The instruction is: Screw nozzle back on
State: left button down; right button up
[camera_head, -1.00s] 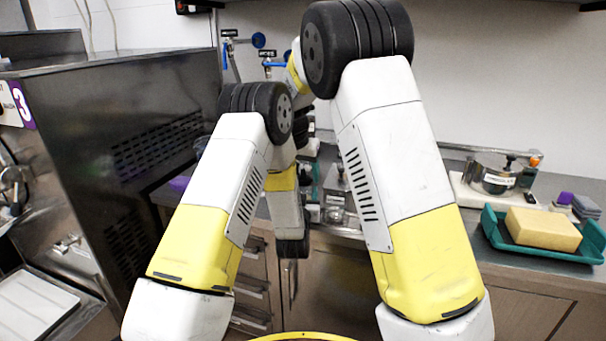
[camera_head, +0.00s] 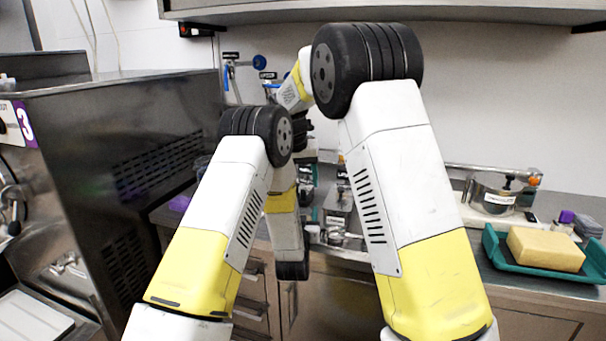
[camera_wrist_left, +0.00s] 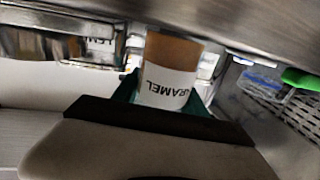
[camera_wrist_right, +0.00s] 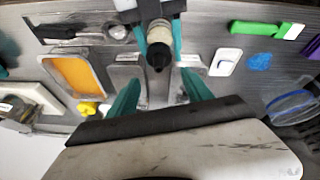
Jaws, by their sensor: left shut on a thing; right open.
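A brown bottle with a white label reading "CARAMEL" (camera_wrist_left: 168,85), upside down in the picture, sits between the teal fingers of my left gripper (camera_wrist_left: 162,100) in the left wrist view. In the right wrist view the teal fingers of my left gripper (camera_wrist_right: 160,28) clasp this bottle, seen end-on, with a dark conical nozzle (camera_wrist_right: 158,56) at its near end. My right gripper (camera_wrist_right: 160,90) is open, its teal fingers apart below the nozzle in the picture and apparently empty. I cannot tell whether the nozzle is tight. In the head view my arms hide most of this.
A dark metal machine (camera_head: 120,150) marked 3 stands at the left. The steel counter carries a teal tray (camera_head: 500,252) with a yellow block (camera_head: 545,248) and a metal pot (camera_head: 490,195). The right wrist view shows an orange-filled pan (camera_wrist_right: 80,75) and a green block (camera_wrist_right: 265,29).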

aim_at(303, 190)
jog(key=n, duration=0.4)
jog(key=shift+w+a+r+g, duration=0.1)
jog(key=shift+w+g, duration=0.05)
jog(key=shift+g, duration=0.15)
jog(key=n, duration=0.4)
jog(key=shift+r+g, duration=0.1)
jog(key=shift+g, duration=0.2)
jog(key=n, duration=0.4)
jog(key=n+g, duration=0.1)
jog(key=n, duration=0.1)
jog(key=shift+a+r+n+y, duration=0.1)
jog(key=shift+r+n+y, duration=0.15)
jog(key=shift+n+y, duration=0.05)
jog(key=n, duration=0.4)
jog(key=shift+r+g, duration=0.3)
jog(key=n, duration=0.4)
jog(key=shift+r+g+y, duration=0.25)
jog(key=shift+g+y, duration=0.05)
jog(key=n, duration=0.4)
jog(key=r+n, duration=0.1)
jog(key=n, duration=0.1)
jog(key=shift+d+g, duration=0.3)
jog(key=shift+d, duration=0.1)
jog(key=shift+f, duration=0.15)
jog(key=shift+f, duration=3.9)
